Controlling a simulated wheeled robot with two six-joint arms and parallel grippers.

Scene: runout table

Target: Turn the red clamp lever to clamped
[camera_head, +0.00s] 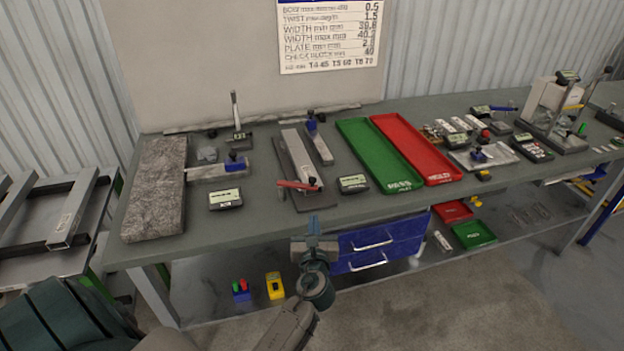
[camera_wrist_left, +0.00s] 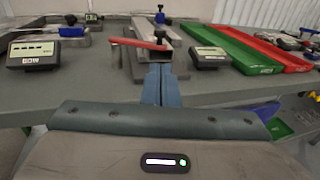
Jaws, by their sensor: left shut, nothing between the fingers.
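The red clamp lever (camera_head: 298,186) lies across the near end of a grey bar fixture (camera_head: 300,154) on the table, its arm pointing left from a dark knob (camera_head: 312,181). In the left wrist view the red lever (camera_wrist_left: 138,43) runs left from its pivot, just beyond my fingertips. My left gripper (camera_head: 314,222) is in front of the table's front edge, below and nearer than the lever. In the wrist view the left gripper (camera_wrist_left: 161,70) has its blue fingers together with nothing between them. My right gripper is not in view.
Digital readouts stand left (camera_head: 225,199) and right (camera_head: 353,184) of the fixture. A green tray (camera_head: 380,155) and a red tray (camera_head: 416,149) lie to the right. A stone plate (camera_head: 155,190) is at the left. Blue drawers (camera_head: 372,246) hang under the table.

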